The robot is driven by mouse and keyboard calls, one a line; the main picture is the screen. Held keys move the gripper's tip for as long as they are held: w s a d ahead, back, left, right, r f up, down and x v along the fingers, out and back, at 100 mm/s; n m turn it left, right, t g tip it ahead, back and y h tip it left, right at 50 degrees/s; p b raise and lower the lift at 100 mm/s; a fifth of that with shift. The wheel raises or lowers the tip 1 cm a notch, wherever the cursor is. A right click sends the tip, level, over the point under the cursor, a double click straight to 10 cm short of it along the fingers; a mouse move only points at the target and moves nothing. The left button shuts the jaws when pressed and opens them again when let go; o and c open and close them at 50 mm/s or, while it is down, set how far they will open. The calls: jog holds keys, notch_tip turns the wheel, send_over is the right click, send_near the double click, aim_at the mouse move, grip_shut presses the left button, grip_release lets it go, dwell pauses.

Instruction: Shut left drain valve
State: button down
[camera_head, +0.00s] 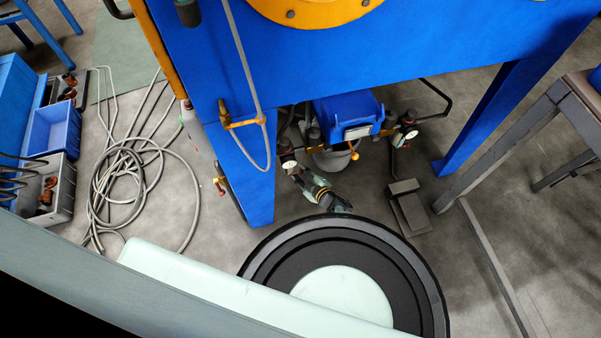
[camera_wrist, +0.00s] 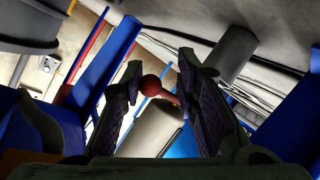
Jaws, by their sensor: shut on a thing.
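In the wrist view, a red ball-ended lever (camera_wrist: 151,85) shows between the two fingers of my gripper (camera_wrist: 160,95). The ball lies close to the left finger, and the lever's red arm runs toward the right finger. The fingers are shut on this lever, though their exact contact is hard to see. In the head view, my gripper (camera_head: 308,180) reaches under the blue machine, beside the left pressure gauge (camera_head: 288,166). The lever is hidden there. I cannot tell from the head view which valve it belongs to.
A blue unit (camera_head: 345,108) hangs under the blue machine (camera_head: 400,42), with a right gauge (camera_head: 411,133) beside it. A blue leg (camera_head: 254,180) stands close on the left. A coiled hose (camera_head: 125,178) and a grey pedal (camera_head: 408,208) lie on the floor.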

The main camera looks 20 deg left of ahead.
jog(key=shift+a+r, duration=0.1)
jog(key=shift+r, duration=0.05)
jog(key=c, duration=1.2)
grip_release()
